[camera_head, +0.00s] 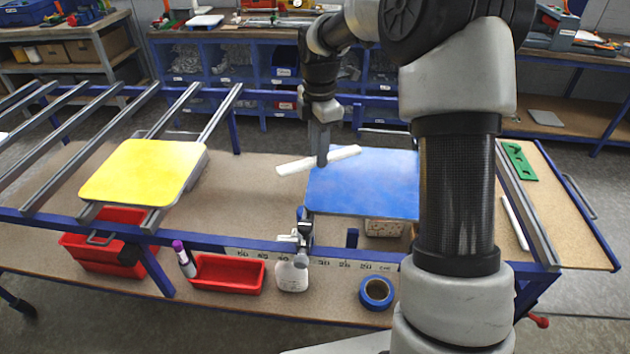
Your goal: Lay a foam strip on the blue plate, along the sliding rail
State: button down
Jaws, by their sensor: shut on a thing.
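The blue plate (360,190) lies flat at the middle of the bench, its right part hidden behind my arm. My gripper (322,160) points down at the plate's far left corner. It is shut on a white foam strip (344,153). The strip runs out on both sides of the fingers, its left end past the plate's left edge and tilted lower in the picture. I cannot tell whether the strip touches the plate. Another white strip (514,222) lies at the right of the bench, beside a grey rail (525,210).
A yellow plate (143,170) rests on rails at the left. Red bins (228,273), a white bottle (291,274) and blue tape (376,292) stand along the front shelf. A green part (519,160) lies at the right. Bare board (245,190) separates the two plates.

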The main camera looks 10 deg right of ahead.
aim_at(315, 179)
jog(key=w+n+b, duration=0.1)
jog(key=w+n, duration=0.4)
jog(key=n, duration=0.7)
notch_tip(315, 179, down, 9)
jog(key=shift+d+f, duration=0.1)
jog(key=shift+f, duration=0.1)
jog(key=shift+f, duration=0.2)
jog(key=c, duration=1.6)
grip_release()
jog(key=shift+o, duration=0.2)
